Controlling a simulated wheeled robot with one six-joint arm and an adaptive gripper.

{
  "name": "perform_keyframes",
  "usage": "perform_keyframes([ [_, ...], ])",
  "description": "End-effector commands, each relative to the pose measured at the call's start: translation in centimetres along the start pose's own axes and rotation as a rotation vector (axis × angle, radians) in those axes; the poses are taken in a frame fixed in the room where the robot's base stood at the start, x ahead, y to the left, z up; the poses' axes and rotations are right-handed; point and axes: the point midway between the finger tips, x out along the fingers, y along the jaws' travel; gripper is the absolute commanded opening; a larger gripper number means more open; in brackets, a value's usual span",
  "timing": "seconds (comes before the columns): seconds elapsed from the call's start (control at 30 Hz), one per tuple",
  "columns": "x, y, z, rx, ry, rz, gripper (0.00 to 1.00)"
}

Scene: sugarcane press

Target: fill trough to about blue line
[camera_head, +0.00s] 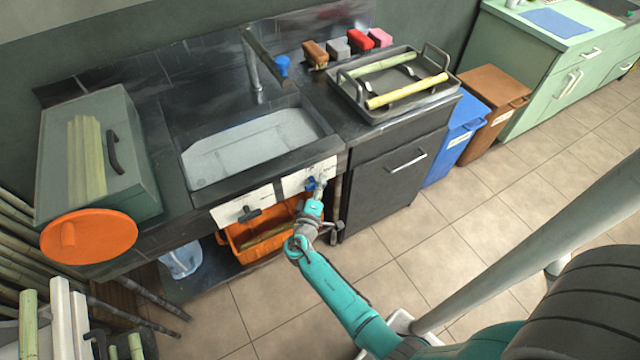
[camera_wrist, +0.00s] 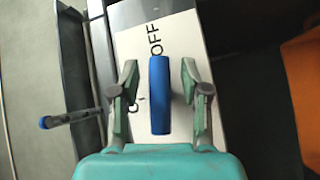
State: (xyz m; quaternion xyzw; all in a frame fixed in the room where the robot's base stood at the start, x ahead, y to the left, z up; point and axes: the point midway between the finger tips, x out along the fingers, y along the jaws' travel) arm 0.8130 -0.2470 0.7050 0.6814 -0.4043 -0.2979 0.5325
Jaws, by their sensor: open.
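The trough (camera_head: 172,140) is a dark basin set in the counter, with a pale grey-white surface inside. I cannot tell whether that is water or the bare floor, and I see no blue line. A tap (camera_head: 252,72) stands behind it. Below its front edge a white panel (camera_head: 292,186) carries a blue handle (camera_head: 310,184). In the wrist view the blue handle (camera_wrist: 160,95) stands upright over a panel lettered "OFF" (camera_wrist: 154,40). My gripper (camera_wrist: 158,78) is open with one finger on each side of the handle and visible gaps. In the head view my gripper (camera_head: 318,190) partly hides the panel.
An orange crate (camera_head: 290,240) sits under the counter. A grey tray (camera_head: 405,108) with cane pieces is right of the trough. A green box (camera_head: 125,130) with an orange disc (camera_head: 90,237) is left. Blue (camera_head: 462,130) and brown bins (camera_head: 492,105) stand right. Floor in front is mostly clear.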

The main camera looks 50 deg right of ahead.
Motion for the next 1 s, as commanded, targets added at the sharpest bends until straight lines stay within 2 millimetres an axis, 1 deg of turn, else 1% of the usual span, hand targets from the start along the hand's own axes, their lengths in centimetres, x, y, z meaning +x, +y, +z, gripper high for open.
perform_keyframes([
  [0.1,0.42,0.00,-0.01,0.000,0.001,0.000,0.46],
  [0.33,0.45,0.00,-0.01,-0.001,0.001,0.000,0.46],
  [0.37,0.45,0.00,-0.01,-0.001,0.001,0.000,0.44],
  [0.4,0.45,0.00,-0.01,-0.001,0.001,0.000,0.34],
  [0.47,0.44,0.00,-0.01,-0.001,0.001,0.000,0.19],
  [0.5,0.44,0.00,-0.01,-0.001,0.001,0.000,0.09],
  [0.53,0.44,0.00,-0.01,-0.001,0.001,0.000,0.01],
  [0.77,0.45,0.02,0.00,-0.012,0.003,0.010,0.00],
  [1.0,0.48,0.15,0.02,-0.102,0.026,0.093,0.00],
])
